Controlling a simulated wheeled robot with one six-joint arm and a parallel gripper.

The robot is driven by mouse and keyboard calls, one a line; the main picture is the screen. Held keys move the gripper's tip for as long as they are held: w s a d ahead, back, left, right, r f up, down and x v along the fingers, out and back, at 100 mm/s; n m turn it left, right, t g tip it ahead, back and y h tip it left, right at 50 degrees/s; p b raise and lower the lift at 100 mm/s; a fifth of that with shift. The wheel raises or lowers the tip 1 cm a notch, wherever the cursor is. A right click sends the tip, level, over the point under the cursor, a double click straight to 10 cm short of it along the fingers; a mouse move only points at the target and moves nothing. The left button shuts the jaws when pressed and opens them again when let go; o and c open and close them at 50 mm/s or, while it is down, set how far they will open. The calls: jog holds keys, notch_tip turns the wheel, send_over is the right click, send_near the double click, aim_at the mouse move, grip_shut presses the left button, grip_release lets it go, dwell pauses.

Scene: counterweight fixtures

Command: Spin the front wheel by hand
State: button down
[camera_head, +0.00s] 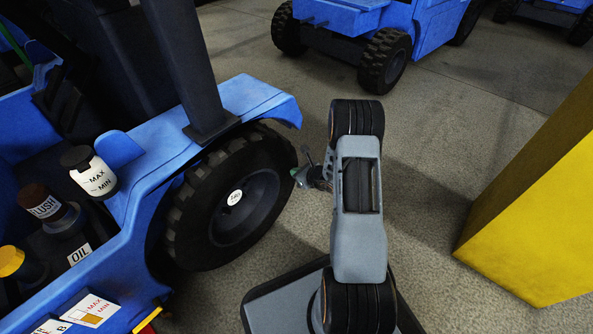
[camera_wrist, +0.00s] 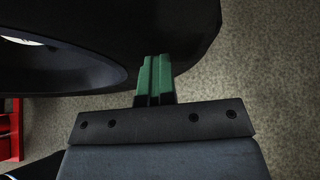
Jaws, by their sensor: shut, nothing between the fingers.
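The front wheel (camera_head: 236,196) of the blue vehicle (camera_head: 160,150) stands under its fender in the head view. It has a black knobbly tyre and a dark hub with a round white label. In the wrist view, the wheel's dark tyre (camera_wrist: 150,30) fills the upper left. My gripper (camera_head: 299,176) is beside the wheel's right edge in the head view, partly hidden by my arm. Its green fingers (camera_wrist: 154,80) are shut with nothing between them and overlap the tyre's lower edge in the wrist view. I cannot tell whether they touch the tyre.
A yellow block (camera_head: 535,210) stands on the floor at the right. Another blue vehicle (camera_head: 360,25) is parked at the back. Bottles, including a white one marked MAX and MIN (camera_head: 93,175), sit in the near vehicle's open bay. Concrete floor (camera_head: 450,130) is clear between them.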

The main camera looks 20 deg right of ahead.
aim_at(288, 186)
jog(key=shift+w+a, duration=0.15)
jog(key=shift+w, duration=0.05)
jog(key=shift+s+a+f, duration=0.1)
jog(key=shift+a+f, duration=0.1)
jog(key=shift+f, duration=1.1)
jog(key=shift+s+a+f, duration=0.1)
jog(key=shift+a+f, duration=0.15)
jog(key=shift+f, duration=1.1)
jog(key=shift+s+a+f, duration=0.1)
jog(key=shift+a+f, duration=0.1)
jog(key=shift+f, duration=1.1)
jog(key=s+d, duration=0.3)
jog(key=s, duration=0.3)
jog(key=shift+s+f+p, duration=0.2)
jog(key=shift+s+p, duration=0.1)
jog(key=shift+p, duration=0.15)
jog(key=shift+d, duration=0.1)
